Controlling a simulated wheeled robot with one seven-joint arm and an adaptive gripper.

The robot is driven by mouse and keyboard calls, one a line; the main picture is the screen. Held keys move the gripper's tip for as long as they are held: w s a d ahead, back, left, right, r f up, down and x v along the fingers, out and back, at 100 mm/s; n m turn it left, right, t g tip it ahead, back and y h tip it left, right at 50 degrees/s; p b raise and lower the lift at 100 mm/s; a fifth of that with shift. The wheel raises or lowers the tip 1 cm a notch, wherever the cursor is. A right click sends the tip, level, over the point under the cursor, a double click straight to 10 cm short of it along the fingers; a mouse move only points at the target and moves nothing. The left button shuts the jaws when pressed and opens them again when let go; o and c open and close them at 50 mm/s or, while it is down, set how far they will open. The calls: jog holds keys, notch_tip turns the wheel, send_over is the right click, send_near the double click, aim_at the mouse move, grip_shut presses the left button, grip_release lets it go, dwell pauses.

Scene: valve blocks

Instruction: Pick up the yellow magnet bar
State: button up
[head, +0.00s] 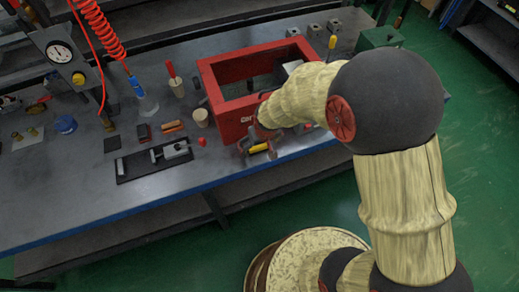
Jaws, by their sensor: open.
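A small yellow bar (258,148), which looks like the magnet bar, shows at the front of the red box, near the bench's front edge. My gripper (256,150) is right at it, pointing down, with its fingers around or just above the bar. The gripper is open. The fingers and the arm hide part of the bar, and I cannot tell whether they touch it.
The open red box (222,122) stands close behind my gripper. A black tray with a metal part (172,152), a small red piece (202,142) and a pale cup (201,117) are to the left. A red coiled hose (98,30) hangs at the back left.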

jog(key=shift+w+f, duration=0.2)
jog(key=shift+f, duration=0.3)
jog(key=shift+c, duration=0.7)
jog(key=c, duration=1.1)
jog(key=shift+c, duration=0.6)
jog(key=shift+r, duration=0.15)
